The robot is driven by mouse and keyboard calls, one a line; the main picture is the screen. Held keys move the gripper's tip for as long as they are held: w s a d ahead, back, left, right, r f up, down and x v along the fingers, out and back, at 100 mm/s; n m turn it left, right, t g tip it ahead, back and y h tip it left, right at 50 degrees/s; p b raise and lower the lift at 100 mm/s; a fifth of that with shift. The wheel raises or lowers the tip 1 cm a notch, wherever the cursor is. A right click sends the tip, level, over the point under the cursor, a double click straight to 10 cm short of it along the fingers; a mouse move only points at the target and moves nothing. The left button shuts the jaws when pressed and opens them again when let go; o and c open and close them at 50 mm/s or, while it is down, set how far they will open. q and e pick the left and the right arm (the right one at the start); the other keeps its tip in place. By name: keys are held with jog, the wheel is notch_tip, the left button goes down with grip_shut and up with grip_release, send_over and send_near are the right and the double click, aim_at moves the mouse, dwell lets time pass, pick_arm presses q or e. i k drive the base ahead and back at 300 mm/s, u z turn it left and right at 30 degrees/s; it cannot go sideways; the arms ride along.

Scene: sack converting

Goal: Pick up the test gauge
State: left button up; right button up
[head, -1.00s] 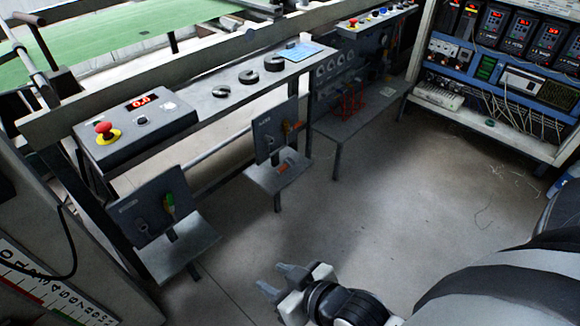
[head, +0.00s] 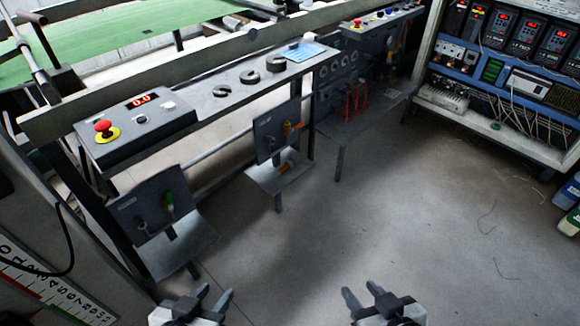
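Three dark C-shaped pieces lie in a row on the grey bench ledge (head: 225,108): a thinner near one (head: 221,91), a middle one (head: 249,77) and a far one (head: 275,64). I cannot tell for sure which thing is the test gauge; these pieces look the most like gauges. My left gripper (head: 216,292) is at the bottom edge, left of centre, with its fingers apart and nothing between them. My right gripper (head: 362,291) is at the bottom, right of centre, also open and empty. Both are well apart from the ledge.
A control box (head: 135,128) with a red stop button stands at the ledge's left end. A blue card (head: 303,51) lies at its far end. Small tool stands (head: 160,215) and (head: 277,150) jut out below. An electrical cabinet (head: 500,70) stands back right. The middle floor is clear.

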aim_at(289, 163)
jog(key=z, duration=0.55)
jog(key=k, duration=0.65)
jog(key=z, duration=0.45)
jog(key=i, duration=1.35)
jog(key=u, duration=1.45)
jog(key=i, duration=0.85)
jog(key=u, duration=0.9)
